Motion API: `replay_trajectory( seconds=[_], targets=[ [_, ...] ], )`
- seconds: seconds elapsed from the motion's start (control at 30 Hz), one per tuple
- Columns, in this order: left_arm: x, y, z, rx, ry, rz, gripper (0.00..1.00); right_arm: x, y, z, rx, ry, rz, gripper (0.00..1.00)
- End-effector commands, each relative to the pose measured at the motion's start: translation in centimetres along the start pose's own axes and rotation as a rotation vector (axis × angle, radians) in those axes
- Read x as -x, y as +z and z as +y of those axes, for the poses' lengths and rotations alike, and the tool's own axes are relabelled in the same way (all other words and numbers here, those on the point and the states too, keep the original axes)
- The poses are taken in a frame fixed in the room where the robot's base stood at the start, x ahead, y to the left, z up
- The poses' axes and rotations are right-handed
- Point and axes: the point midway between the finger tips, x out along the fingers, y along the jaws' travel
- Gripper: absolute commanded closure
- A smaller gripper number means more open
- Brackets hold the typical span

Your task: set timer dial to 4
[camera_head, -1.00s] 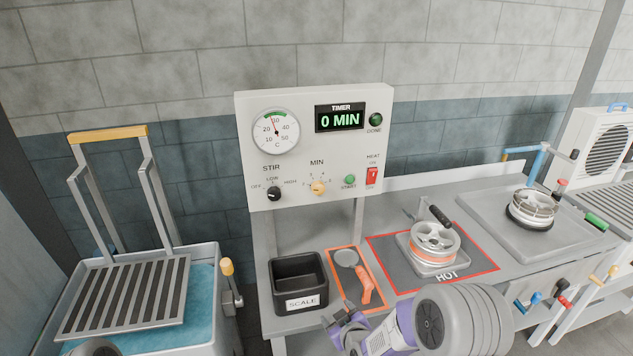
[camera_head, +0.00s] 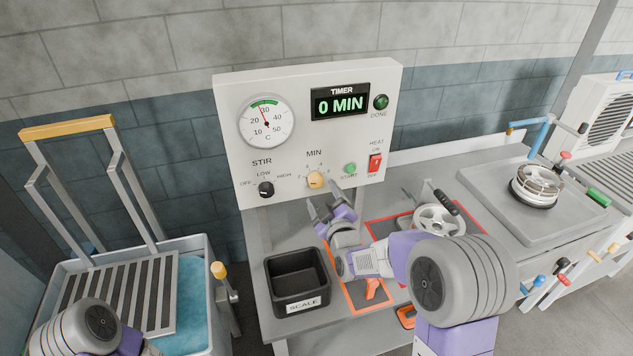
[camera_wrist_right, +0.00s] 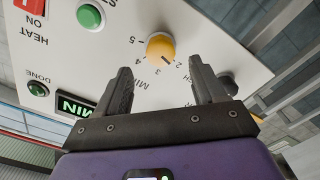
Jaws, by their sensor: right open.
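The timer dial (camera_head: 315,180) is a yellow knob under the word MIN on the white control panel (camera_head: 230,130). In the right wrist view the dial (camera_wrist_right: 161,46) lies just beyond and between my fingertips, with a short dark pointer mark on the side of the 2 and 3. The timer display (camera_head: 340,103) reads 0 MIN. My right gripper (camera_head: 325,199) is open and empty, just below and in front of the dial; its fingers (camera_wrist_right: 160,68) do not appear to touch it. My left arm shows at the bottom left, its gripper out of view.
The black stir knob (camera_head: 266,189) is left of the dial; the green start button (camera_head: 350,168) and red heat switch (camera_head: 375,163) are right.

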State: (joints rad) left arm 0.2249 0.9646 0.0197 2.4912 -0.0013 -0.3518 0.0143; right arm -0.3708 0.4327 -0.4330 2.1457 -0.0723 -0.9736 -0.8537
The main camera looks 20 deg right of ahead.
Motion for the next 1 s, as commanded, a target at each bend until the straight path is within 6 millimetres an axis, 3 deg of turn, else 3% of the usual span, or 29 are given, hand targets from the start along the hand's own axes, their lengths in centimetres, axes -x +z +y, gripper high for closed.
replay_trajectory(
  seconds=[0.3,0.73,1.0],
  targets=[
    [0.5,0.0,0.2,0.000,0.000,0.001,0.45,-4.2,0.0,0.0,0.000,-0.001,0.000,0.31],
    [0.6,0.0,0.2,0.000,0.000,0.001,0.45,-5.0,0.0,-0.1,-0.001,-0.002,-0.001,0.31],
    [0.6,0.0,0.2,0.000,0.000,0.001,0.45,-5.0,0.0,0.0,-0.001,-0.002,0.000,0.72]
  ],
)
